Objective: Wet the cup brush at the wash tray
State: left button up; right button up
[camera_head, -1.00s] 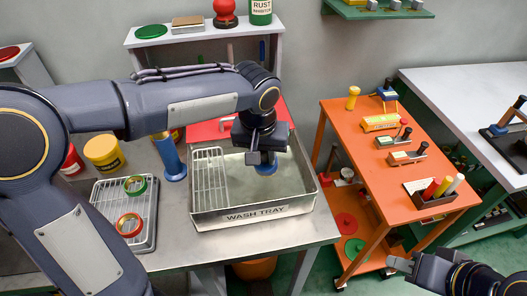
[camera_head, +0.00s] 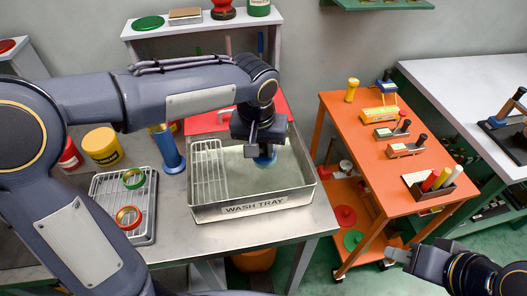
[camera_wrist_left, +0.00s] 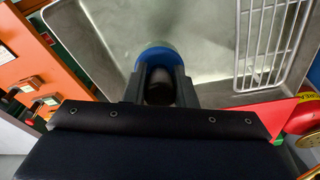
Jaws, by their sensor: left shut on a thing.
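The wash tray (camera_head: 253,205) is a metal basin with a wire rack at its left side, standing on the steel bench. My left gripper (camera_head: 264,149) is over the basin, pointing down, shut on the cup brush. The brush's blue head (camera_head: 265,161) shows below the fingers, inside the tray's outline. In the left wrist view, the blue head (camera_wrist_left: 157,57) and a dark handle lie between the two fingers (camera_wrist_left: 160,90). I cannot tell whether the brush touches the tray bottom or water. My right gripper (camera_head: 397,255) is at the lower right, away from the tray; its finger opening is unclear.
A blue cylinder (camera_head: 167,150) stands left of the tray. A draining rack (camera_head: 105,195) holds a green ring and a red ring. A yellow can (camera_head: 101,146) is behind it. An orange cart (camera_head: 370,170) with tools stands to the right, with a floor gap between.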

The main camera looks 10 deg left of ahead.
pick_arm(q)
jog(key=shift+r+p, duration=2.95)
jog(key=shift+r, duration=0.95)
jog(key=shift+r, duration=0.1)
notch_tip(320, 180, up, 4)
jog(key=p, duration=0.3)
